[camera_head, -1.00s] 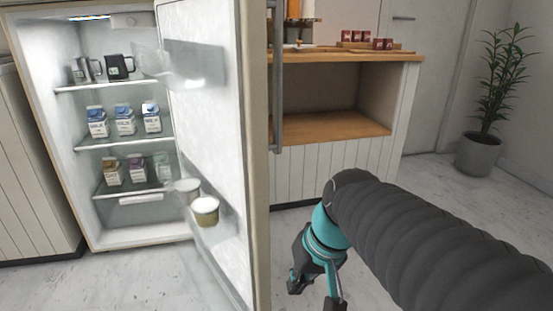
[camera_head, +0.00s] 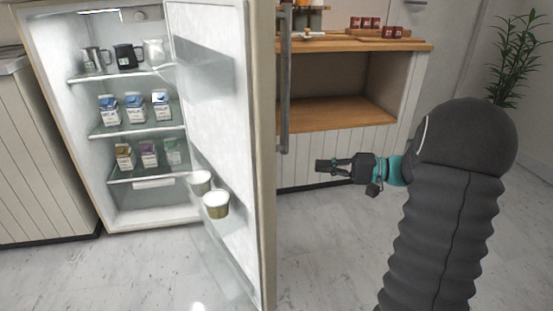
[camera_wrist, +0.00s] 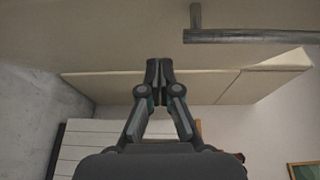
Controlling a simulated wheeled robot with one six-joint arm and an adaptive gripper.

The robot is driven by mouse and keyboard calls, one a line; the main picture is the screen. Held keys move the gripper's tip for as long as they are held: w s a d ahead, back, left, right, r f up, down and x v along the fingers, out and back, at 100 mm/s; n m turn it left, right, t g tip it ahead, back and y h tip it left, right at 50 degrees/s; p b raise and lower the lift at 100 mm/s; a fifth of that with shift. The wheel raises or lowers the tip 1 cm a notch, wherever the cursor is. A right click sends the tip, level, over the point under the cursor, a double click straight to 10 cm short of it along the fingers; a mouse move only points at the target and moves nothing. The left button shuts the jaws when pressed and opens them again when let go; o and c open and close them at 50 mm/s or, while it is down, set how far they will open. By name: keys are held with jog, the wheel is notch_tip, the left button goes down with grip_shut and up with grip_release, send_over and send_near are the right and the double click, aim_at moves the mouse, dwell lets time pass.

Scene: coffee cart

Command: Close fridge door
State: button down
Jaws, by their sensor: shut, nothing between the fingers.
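The fridge (camera_head: 152,220) stands at the left in the head view with its door (camera_head: 265,165) swung wide open toward me. The door's inner side faces left and holds two tubs (camera_head: 215,204) in a lower bin. A long grey vertical handle (camera_head: 284,85) is on the door's outer side. My gripper (camera_head: 322,166) is shut and empty, to the right of the door and pointing left toward its outer face, apart from it in the head view. In the wrist view, my gripper (camera_wrist: 159,63) points at a broad beige surface, with the handle (camera_wrist: 250,37) at upper right. Contact cannot be told.
A wooden-topped counter (camera_head: 345,44) with an open shelf stands behind the door and holds small red boxes (camera_head: 366,24). Fridge shelves hold milk cartons (camera_head: 134,108) and jugs (camera_head: 127,56). A plant (camera_head: 512,60) is at right. The floor before the fridge is clear.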

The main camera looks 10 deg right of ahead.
aim_at(276, 166)
jog(key=shift+s+a+p+x, duration=0.1)
jog(key=shift+s+p+x, duration=0.15)
jog(key=shift+x, duration=1.75)
jog(key=shift+s+a+p+x, duration=0.15)
jog(key=shift+s+x, duration=0.15)
jog(key=shift+x, duration=1.75)
jog(key=shift+s+a+p+x, duration=0.1)
jog(key=shift+s+p+x, duration=0.15)
jog(key=shift+x, duration=1.75)
jog(key=shift+r, duration=0.15)
